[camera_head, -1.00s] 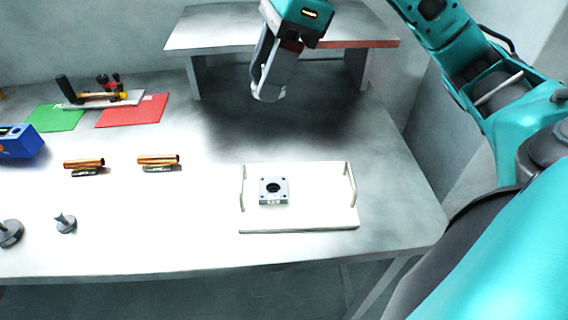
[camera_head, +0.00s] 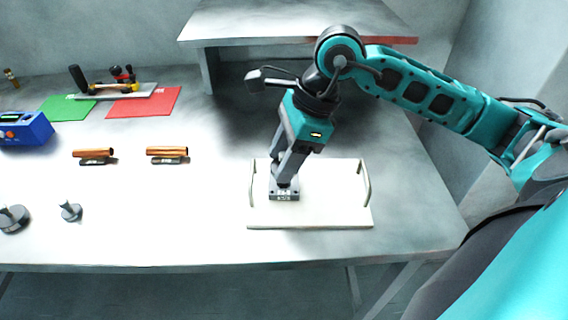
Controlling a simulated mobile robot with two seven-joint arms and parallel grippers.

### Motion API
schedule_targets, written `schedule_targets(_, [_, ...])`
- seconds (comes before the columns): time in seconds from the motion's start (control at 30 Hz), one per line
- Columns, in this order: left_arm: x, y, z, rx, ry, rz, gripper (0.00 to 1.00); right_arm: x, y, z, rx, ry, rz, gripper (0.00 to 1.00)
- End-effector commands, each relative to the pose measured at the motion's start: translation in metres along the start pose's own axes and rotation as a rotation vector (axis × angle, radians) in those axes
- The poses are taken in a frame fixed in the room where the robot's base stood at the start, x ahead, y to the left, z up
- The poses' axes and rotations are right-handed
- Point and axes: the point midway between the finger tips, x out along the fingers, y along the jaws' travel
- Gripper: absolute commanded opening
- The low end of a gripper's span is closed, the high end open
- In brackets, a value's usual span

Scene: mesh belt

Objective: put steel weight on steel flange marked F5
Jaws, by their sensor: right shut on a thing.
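The steel flange (camera_head: 285,197) is a small square grey block on the white tray (camera_head: 330,212). Its front label is too small to read surely as F5. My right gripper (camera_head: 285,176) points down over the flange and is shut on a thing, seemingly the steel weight. The fingers hide most of that thing, and the flange's hole is covered from view. I cannot tell whether the weight rests on the flange or is just above it. My left gripper is not in view.
Two dark knobbed pieces, one larger (camera_head: 12,219) and one smaller (camera_head: 70,212), stand at left. Two copper tubes (camera_head: 95,153) (camera_head: 167,151) lie behind them. Green (camera_head: 67,108) and red (camera_head: 150,103) mats, a blue box (camera_head: 25,132) and a raised shelf (camera_head: 250,22) are further back.

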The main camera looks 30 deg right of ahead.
Motion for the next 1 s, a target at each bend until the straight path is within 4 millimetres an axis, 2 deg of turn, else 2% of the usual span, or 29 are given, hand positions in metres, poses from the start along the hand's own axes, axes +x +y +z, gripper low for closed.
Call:
schedule_targets(0.03, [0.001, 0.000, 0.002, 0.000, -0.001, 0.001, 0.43, 0.009, 0.001, -0.004, 0.001, 0.001, 0.005, 0.12])
schedule_targets(0.13, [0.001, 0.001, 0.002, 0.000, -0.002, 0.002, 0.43, 0.018, 0.001, -0.008, 0.000, 0.000, 0.003, 0.12])
schedule_targets(0.37, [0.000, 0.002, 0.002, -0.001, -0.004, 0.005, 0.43, 0.018, 0.000, -0.007, -0.001, 0.000, 0.000, 0.12])
schedule_targets(0.7, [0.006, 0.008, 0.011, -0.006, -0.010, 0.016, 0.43, 0.029, 0.000, -0.012, -0.001, 0.000, 0.000, 0.12])
schedule_targets(0.87, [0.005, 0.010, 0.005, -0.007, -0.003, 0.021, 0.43, 0.029, 0.000, -0.012, -0.001, 0.000, 0.000, 0.12])
schedule_targets(0.9, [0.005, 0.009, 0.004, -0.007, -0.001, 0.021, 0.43, 0.029, 0.001, -0.012, -0.001, 0.001, 0.001, 0.51])
schedule_targets(1.0, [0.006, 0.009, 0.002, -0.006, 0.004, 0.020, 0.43, 0.029, 0.001, -0.012, -0.001, 0.001, 0.001, 0.61])
